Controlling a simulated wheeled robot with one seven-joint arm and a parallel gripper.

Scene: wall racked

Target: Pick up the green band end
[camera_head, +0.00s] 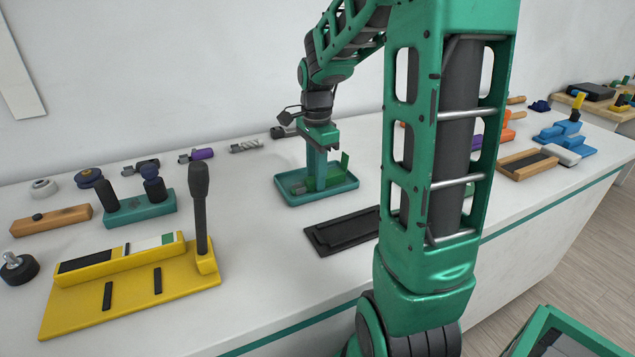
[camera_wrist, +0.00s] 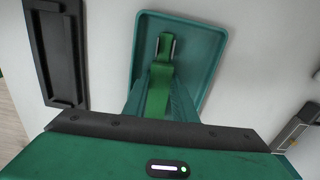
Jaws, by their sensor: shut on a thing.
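A bright green band (camera_wrist: 158,85) lies in the teal tray, and its end (camera_wrist: 165,40) is between my fingertips in the wrist view. My gripper (camera_wrist: 165,48) is shut on this end, with a grey pad on each side. In the head view my gripper (camera_head: 317,185) points down into the teal tray (camera_head: 290,196). The green band (camera_head: 345,161) shows there beside my fingers, with one piece standing up above the tray. The part of the band behind my fingers is hidden in the head view.
A flat black tray (camera_head: 340,232) lies in front of the teal tray. A yellow fixture (camera_head: 130,275) with an upright black handle (camera_head: 199,205) stands at the left. Several tools lie along the wall. My arm hides part of the table to the right.

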